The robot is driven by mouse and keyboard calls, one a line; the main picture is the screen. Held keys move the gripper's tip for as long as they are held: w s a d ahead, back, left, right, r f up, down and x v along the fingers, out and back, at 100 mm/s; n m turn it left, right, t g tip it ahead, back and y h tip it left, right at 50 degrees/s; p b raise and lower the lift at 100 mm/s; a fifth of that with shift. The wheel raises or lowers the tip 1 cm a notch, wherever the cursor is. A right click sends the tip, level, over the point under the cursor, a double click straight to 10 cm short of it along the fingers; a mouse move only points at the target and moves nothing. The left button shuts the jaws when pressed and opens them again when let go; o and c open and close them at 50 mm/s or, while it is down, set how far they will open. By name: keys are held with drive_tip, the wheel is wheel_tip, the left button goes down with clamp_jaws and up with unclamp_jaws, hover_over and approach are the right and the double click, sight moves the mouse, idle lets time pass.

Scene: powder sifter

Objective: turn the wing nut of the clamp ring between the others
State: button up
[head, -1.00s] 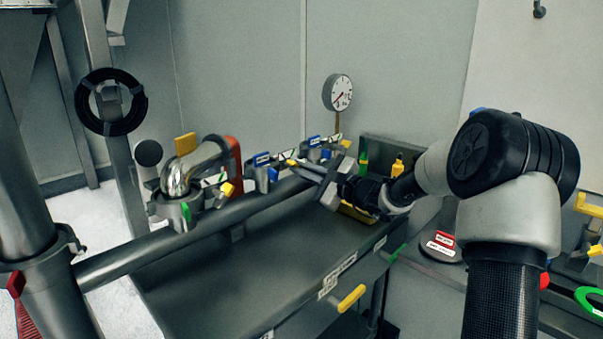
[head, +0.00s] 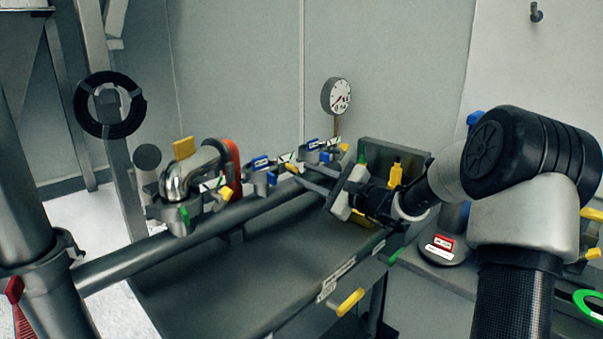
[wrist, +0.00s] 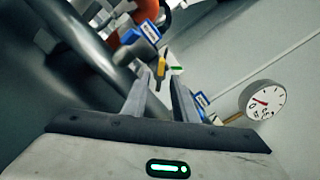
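Three clamp rings sit along a grey pipe (head: 130,262). The middle clamp ring (head: 262,178) has a blue tag and a yellow wing nut (head: 291,169). The near clamp ring (head: 178,216) is at left, with its yellow wing nut (head: 226,194). The far clamp ring (head: 316,155) has another yellow wing nut (head: 344,147). My gripper (head: 303,175) is open, its fingertips close to the middle wing nut. In the wrist view that nut (wrist: 161,68) shows in the gap at the fingertips; I cannot tell whether they touch it.
A chrome elbow (head: 185,175) rises by the near clamp ring. A round gauge (head: 336,96) stands behind the far one. A grey bench (head: 240,285) lies below the pipe, mostly bare. A yellow handle (head: 350,301) sticks out at its front.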

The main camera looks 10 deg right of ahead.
drive_tip(key=p+v, duration=0.1)
drive_tip(key=v, duration=1.3)
